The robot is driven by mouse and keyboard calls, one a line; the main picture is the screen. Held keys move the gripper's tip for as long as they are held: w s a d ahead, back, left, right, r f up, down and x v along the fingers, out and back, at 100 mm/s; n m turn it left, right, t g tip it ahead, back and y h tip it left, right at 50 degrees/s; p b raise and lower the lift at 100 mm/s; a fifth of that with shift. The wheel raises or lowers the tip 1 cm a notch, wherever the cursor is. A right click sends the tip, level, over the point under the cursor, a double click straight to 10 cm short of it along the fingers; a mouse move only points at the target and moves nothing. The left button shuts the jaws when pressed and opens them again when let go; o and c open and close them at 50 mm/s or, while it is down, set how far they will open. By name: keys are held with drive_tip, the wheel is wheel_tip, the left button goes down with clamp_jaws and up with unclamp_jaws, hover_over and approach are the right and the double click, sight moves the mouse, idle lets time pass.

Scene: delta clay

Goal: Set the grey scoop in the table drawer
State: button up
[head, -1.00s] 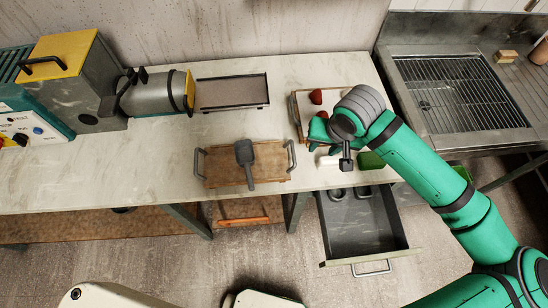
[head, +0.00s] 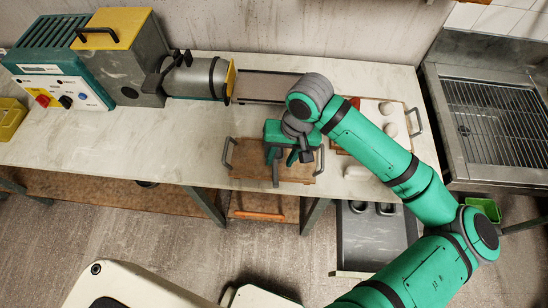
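The grey scoop (head: 276,176) lies on a wooden tray (head: 240,158) with grey handles on the worktop; its handle points toward the front edge. My gripper (head: 281,157) is over this tray at the scoop and hides most of its head. Its fingers look spread apart; I see no grip on the scoop. The table drawer (head: 368,245) is pulled out below the worktop, to the right of the tray. It is grey inside, with dark round items at its back. My arm covers its right side.
A second tray (head: 372,108) with pale round items and something red is behind my arm. A white piece (head: 356,173) lies near the table edge. A dark flat tray (head: 265,86) and a machine (head: 130,58) stand at the back.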

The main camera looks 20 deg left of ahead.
sight(276, 169)
drive_tip(key=shift+s+a+f, duration=0.15)
drive_tip(key=shift+f, duration=0.7)
drive_tip(key=shift+s+a+f, duration=0.1)
drive_tip(key=shift+a+f, duration=0.05)
drive_tip(key=shift+f, duration=0.7)
drive_tip(key=shift+s+a+f, duration=0.15)
drive_tip(key=shift+f, duration=0.7)
clamp_jaws()
